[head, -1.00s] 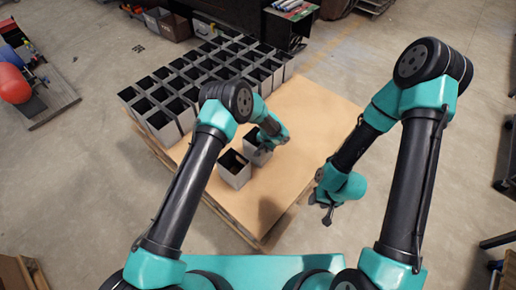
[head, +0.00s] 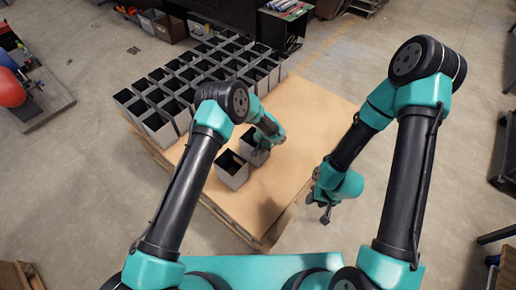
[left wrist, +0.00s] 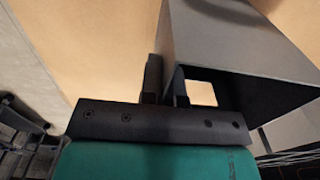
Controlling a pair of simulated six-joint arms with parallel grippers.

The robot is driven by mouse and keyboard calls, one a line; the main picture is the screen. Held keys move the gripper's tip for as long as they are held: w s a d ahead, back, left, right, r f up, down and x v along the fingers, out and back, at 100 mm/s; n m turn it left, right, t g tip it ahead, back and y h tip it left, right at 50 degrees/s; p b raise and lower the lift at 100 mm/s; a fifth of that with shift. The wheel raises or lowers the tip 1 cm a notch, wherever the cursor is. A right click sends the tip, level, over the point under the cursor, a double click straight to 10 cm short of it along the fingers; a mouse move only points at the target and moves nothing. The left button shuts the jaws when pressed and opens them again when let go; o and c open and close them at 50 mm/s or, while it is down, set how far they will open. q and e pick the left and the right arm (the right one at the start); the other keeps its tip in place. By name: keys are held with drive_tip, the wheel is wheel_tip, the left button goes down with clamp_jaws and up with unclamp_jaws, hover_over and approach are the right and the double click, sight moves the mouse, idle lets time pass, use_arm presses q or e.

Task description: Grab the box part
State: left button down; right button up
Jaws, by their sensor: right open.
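Two grey open-topped boxes stand apart from the others on the tan board. My left gripper (head: 266,146) is at the rear one, a grey box part (head: 254,157), reaching its rim from above. In the left wrist view, one finger is outside and one inside a wall of this box (left wrist: 235,40), and the jaws (left wrist: 166,90) look closed on that wall. I cannot tell whether the box is off the board. The second grey box (head: 232,175) is just in front and to the left. My right gripper (head: 325,210) is open and empty, right of the board.
Several rows of similar grey boxes (head: 200,75) fill the back left of the tan board (head: 300,110). The board's right half is clear. Dark bins (head: 165,25) and a black rack (head: 285,25) stand on the floor behind.

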use_arm(q)
drive_tip(key=shift+r, duration=0.1)
wheel_tip(320, 180, up, 10)
drive_tip(key=shift+f, duration=0.1)
idle(0.4)
idle(0.4)
